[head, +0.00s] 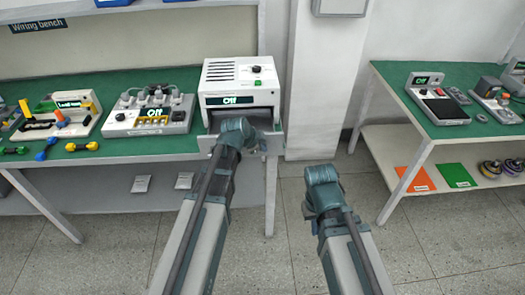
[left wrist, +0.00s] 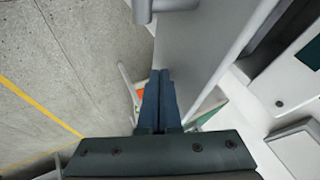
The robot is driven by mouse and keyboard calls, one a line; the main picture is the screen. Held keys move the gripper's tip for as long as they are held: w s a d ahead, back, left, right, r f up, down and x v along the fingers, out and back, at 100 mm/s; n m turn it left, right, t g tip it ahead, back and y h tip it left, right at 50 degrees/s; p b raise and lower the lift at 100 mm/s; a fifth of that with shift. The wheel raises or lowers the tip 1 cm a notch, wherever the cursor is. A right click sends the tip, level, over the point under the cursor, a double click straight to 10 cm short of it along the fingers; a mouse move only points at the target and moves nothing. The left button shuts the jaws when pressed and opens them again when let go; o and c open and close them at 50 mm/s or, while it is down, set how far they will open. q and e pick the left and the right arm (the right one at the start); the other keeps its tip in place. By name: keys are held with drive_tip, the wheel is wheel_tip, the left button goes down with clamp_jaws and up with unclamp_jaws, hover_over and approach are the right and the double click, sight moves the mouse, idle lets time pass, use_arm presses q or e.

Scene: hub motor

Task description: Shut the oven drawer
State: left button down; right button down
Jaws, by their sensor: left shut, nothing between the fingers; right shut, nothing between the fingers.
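The white oven (head: 240,80) stands at the right end of the left bench, with a green "Off" display and a black knob. Its grey drawer (head: 205,142) sticks out at the bottom, past the bench's front edge, so it is open. My left gripper (head: 262,141) is in front of the drawer and partly hides it. In the left wrist view, the shut, empty fingers (left wrist: 162,78) point along a grey panel, the drawer front (left wrist: 190,45), with a handle (left wrist: 155,8) at the top. I cannot tell whether they touch. My right gripper (head: 322,175) is shut, low over the floor, its fingertips mostly hidden.
The floor between the benches is free.

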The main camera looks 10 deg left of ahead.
use_arm(q)
drive_tip(key=shift+w, duration=0.1)
approach(260, 128)
drive_tip(key=w+f, duration=0.1)
drive_tip(key=w, duration=0.1)
drive_tip(key=w+d+f, duration=0.1)
drive_tip(key=w, duration=0.1)
drive_tip(key=w+d+f, duration=0.1)
drive_tip(key=w, duration=0.1)
drive_tip(key=shift+w+f, duration=0.1)
drive_tip(key=shift+w, duration=0.05)
drive_tip(key=shift+w+a, duration=0.15)
drive_tip(key=shift+w, duration=0.1)
